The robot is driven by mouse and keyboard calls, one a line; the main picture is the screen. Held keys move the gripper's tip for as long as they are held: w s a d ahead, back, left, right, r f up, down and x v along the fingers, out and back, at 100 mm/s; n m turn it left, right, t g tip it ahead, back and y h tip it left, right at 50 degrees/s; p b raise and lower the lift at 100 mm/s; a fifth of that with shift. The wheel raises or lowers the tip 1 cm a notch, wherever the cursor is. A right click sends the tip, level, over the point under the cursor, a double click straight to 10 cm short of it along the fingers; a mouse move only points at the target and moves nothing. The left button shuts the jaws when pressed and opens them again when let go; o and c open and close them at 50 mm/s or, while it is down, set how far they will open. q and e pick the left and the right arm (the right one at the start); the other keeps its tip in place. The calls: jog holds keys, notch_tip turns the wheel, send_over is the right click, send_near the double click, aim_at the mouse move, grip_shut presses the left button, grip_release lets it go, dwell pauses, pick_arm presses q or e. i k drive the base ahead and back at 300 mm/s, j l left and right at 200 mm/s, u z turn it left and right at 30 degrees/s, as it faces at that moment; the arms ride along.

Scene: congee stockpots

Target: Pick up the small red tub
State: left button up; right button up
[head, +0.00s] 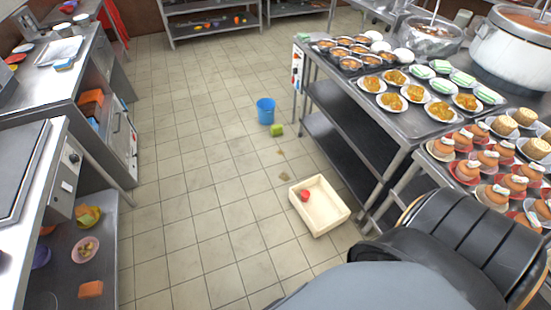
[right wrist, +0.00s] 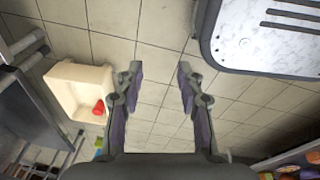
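The small red tub (head: 305,195) lies inside a cream open-topped box (head: 334,222) on the tiled floor, near the box's left wall. In the right wrist view the red tub (right wrist: 98,107) shows in the cream box (right wrist: 62,72), to the left of my right gripper (right wrist: 160,72). The gripper's two fingers are spread apart with only floor seen between them. It is well apart from the tub. My left gripper is in neither view.
A blue bucket (head: 265,111) and a green object (head: 277,130) stand on the floor beyond the box. A steel table (head: 345,88) with dishes runs along the right. Steel counters (head: 62,85) line the left. The floor between is mostly clear.

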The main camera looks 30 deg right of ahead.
aim_at(305, 194)
jog(key=i+z, duration=0.15)
jog(key=i, duration=0.5)
jog(key=i+z, duration=0.2)
jog(key=i, duration=0.45)
jog(key=i+j+z, duration=0.15)
jog(key=i, duration=0.5)
jog(key=i+z, duration=0.25)
jog(key=z, duration=0.2)
jog(key=i+j+z, duration=0.15)
jog(key=z, duration=0.3)
jog(key=i+j+z, duration=0.25)
jog(key=z, duration=0.15)
jog(key=i+j+z, duration=0.25)
jog(key=z, duration=0.2)
jog(key=i+j+z, duration=0.15)
jog(key=j+z, duration=0.3)
jog(key=i+j+z, duration=0.2)
jog(key=z, duration=0.3)
jog(key=i+j+z, duration=0.1)
jog(key=j+z, duration=0.35)
jog(key=i+j+z, duration=0.1)
jog(key=j+z, duration=0.25)
jog(key=z, duration=0.15)
jog(key=j+z, duration=0.45)
jog(key=l, duration=0.05)
